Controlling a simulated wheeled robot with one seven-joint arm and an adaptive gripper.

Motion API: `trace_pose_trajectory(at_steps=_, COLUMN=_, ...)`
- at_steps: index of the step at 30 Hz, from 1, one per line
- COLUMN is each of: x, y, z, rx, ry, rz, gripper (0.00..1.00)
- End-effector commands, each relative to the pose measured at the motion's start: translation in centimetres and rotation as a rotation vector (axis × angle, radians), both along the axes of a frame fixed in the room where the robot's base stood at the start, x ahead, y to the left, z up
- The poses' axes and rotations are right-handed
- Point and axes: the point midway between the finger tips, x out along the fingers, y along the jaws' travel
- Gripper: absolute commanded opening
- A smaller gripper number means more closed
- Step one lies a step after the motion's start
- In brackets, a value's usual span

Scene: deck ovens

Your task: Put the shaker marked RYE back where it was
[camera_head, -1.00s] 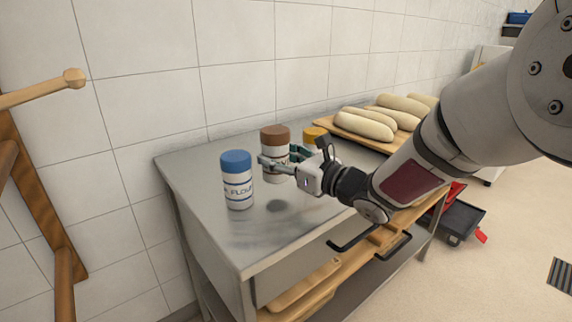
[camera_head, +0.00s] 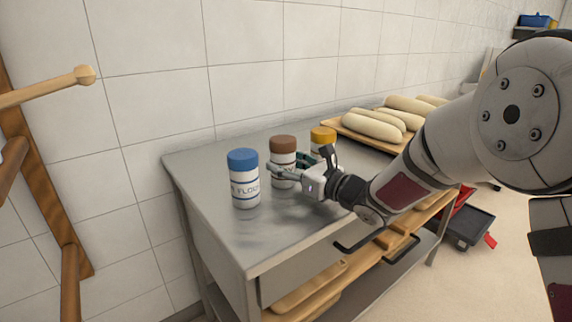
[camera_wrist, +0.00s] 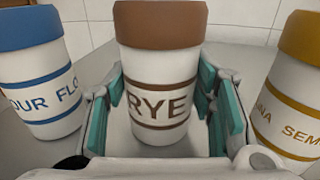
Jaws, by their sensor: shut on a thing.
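The RYE shaker (camera_head: 283,160) is white with a brown lid and stands upright between two other shakers on the steel table. My gripper (camera_head: 284,176) is shut around its body from the front right. In the wrist view the word RYE on the shaker (camera_wrist: 160,95) faces me, between the green finger pads of my gripper (camera_wrist: 163,110). Its base looks to be at or very near the tabletop; the fingers partly hide it, so I cannot tell whether it touches.
A blue-lidded FLOUR shaker (camera_head: 244,180) stands left and an orange-lidded shaker (camera_head: 322,137) right, partly behind my gripper. Pale loaves (camera_head: 372,125) lie on a wooden board behind. The steel table (camera_head: 205,165) has free room at left and front. A wooden rack (camera_head: 50,215) stands at far left.

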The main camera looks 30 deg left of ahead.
Motion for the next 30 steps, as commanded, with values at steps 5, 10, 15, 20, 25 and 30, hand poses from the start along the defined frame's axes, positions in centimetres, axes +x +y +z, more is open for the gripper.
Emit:
trace_pose_trajectory(at_steps=5, x=0.0, y=0.0, z=0.0, rx=0.000, ry=0.000, rz=0.000, gripper=0.70)
trace_pose_trajectory(at_steps=10, x=0.0, y=0.0, z=0.0, rx=0.000, ry=0.000, rz=0.000, gripper=0.70)
trace_pose_trajectory(at_steps=15, x=0.0, y=0.0, z=0.1, rx=-0.001, ry=0.001, rz=0.000, gripper=0.70)
trace_pose_trajectory(at_steps=20, x=-0.4, y=-2.3, z=0.1, rx=-0.002, ry=0.001, rz=-0.003, gripper=0.70)
trace_pose_trajectory(at_steps=25, x=-1.3, y=-5.8, z=0.1, rx=-0.001, ry=0.001, rz=-0.003, gripper=0.70)
trace_pose_trajectory(at_steps=30, x=-2.1, y=-9.0, z=0.1, rx=-0.001, ry=0.002, rz=-0.003, gripper=0.70)
